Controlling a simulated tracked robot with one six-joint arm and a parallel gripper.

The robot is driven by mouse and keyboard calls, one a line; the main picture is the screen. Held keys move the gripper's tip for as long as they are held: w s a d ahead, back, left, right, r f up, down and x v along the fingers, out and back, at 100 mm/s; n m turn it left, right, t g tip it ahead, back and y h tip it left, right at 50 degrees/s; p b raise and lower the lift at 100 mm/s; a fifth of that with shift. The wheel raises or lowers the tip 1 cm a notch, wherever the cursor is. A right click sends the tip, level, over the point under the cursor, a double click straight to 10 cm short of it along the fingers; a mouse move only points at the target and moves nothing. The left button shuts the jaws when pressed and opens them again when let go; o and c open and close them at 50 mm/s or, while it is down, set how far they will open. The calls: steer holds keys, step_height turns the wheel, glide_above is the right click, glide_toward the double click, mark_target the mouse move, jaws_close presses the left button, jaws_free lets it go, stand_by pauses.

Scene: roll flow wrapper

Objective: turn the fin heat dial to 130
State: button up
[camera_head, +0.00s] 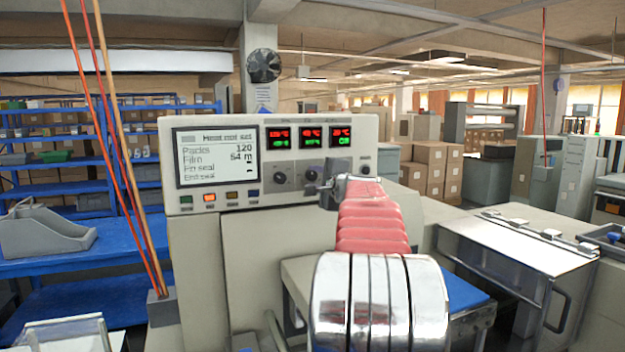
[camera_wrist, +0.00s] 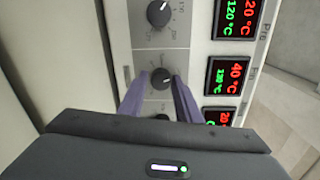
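The fin heat dial (camera_wrist: 162,78) is a round black knob with a white pointer, the middle dial in the wrist view. Its white mark points to the right in that view. The fin display (camera_wrist: 227,77) beside it shows a red 40 °C above a green number that looks like 130 °C. My gripper (camera_wrist: 160,85) has its two purple fingers apart, one on each side of the dial, with a small gap showing at the left one. In the head view my gripper (camera_head: 330,188) is in front of the panel and partly hides the dials.
Another dial (camera_wrist: 160,13) and its display (camera_wrist: 236,16), reading 120 °C in green, lie above in the wrist view. A third dial and display are partly hidden by my gripper. In the head view, the panel's screen (camera_head: 216,156) shows Packs 120.

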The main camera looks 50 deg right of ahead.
steer(key=o, duration=0.3)
steer(key=shift+s, duration=0.15)
steer(key=v, duration=1.3)
steer(key=shift+s+a, duration=0.2)
stand_by(0.4)
